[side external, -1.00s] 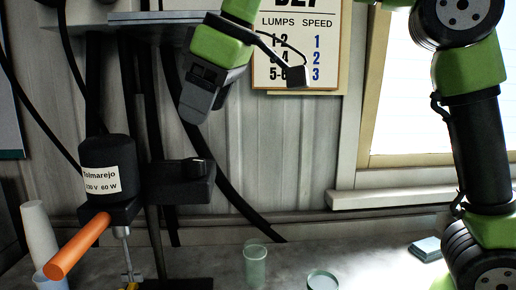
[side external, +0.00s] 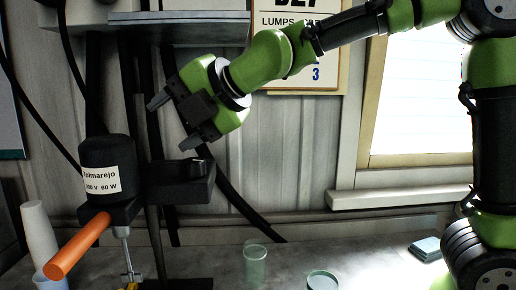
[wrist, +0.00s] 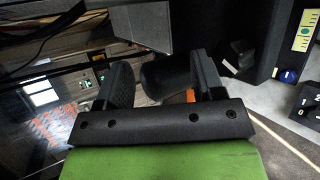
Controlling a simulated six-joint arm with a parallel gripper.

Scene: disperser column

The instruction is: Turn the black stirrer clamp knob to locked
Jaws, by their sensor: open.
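The black clamp knob (side external: 196,166) sits on top of a black clamp block (side external: 178,188) beside the stirrer post, in the side external view. Its lock setting cannot be read there. The stirrer motor (side external: 106,150), a black cylinder with a white label, stands to the left. My gripper (side external: 174,122) is open and empty above the block, tilted with its fingers toward the left and down. Its lower finger is just above the knob, with a small apparent gap. In the wrist view my gripper (wrist: 162,80) shows spread fingers with a dark cylinder (wrist: 166,76) beyond them.
An orange handle (side external: 78,246) sticks out below the motor. A shelf (side external: 180,17) hangs above my gripper. A clear beaker (side external: 255,264) and a shallow dish (side external: 322,281) stand on the bench. White stacked cups (side external: 39,235) are at the far left. A dark cable runs behind the block.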

